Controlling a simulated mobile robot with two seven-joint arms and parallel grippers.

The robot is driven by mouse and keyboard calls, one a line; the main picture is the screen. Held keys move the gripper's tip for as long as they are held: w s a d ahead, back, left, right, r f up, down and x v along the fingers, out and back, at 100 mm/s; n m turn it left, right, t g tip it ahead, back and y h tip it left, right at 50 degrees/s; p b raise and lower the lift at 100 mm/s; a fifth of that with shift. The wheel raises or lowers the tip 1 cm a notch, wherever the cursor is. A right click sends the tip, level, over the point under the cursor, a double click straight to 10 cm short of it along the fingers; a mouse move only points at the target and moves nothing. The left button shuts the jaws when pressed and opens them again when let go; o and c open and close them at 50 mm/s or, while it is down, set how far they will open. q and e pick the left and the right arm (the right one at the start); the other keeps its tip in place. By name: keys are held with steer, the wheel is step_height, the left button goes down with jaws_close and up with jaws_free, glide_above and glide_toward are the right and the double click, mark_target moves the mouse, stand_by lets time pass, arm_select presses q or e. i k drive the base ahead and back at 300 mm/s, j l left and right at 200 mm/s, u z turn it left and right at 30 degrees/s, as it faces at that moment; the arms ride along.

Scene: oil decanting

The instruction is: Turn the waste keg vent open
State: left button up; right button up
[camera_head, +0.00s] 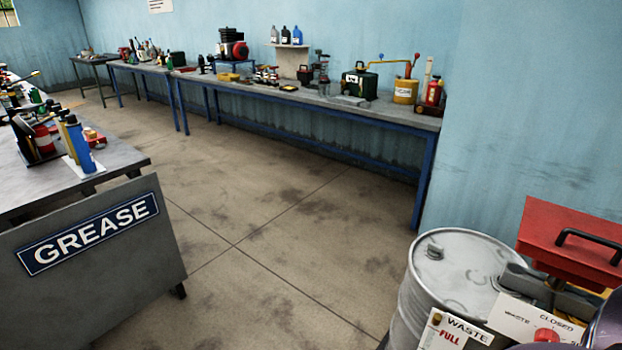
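A grey steel drum (455,262) stands at the lower right, with a bung on its lid. A white card (452,333) reading "WASTE" and "FULL" is in front of it. Beside it, a tilted white plate (515,318) reads "WASTE" and "CLOSED", and a red knob (546,335) sits at its lower edge. The knob is cut by the bottom of the picture, so I cannot tell which way it is turned. The rest of the waste keg is hidden or out of frame. I can make out neither gripper. A dark rounded shape fills the lower right corner.
A red box with a black handle (570,240) stands behind the plate. Dark grey metal parts (545,288) lie between them. A grey cart marked "GREASE" (95,255) is at left. A long blue-legged bench (385,112) lines the back wall. The floor between is clear.

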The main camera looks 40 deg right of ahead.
mark_target(433, 249)
steer(key=i+j, duration=0.15)
steer(key=i, duration=0.45)
steer(key=i+j, duration=0.1)
steer(key=i, duration=0.5)
steer(key=i+z, duration=0.85)
steer(key=z, duration=0.2)
steer(key=i+z, duration=0.2)
steer(key=z, duration=0.2)
steer(key=i+z, duration=0.25)
steer(key=z, duration=0.2)
steer(key=i+j+z, duration=0.15)
steer(key=z, duration=0.25)
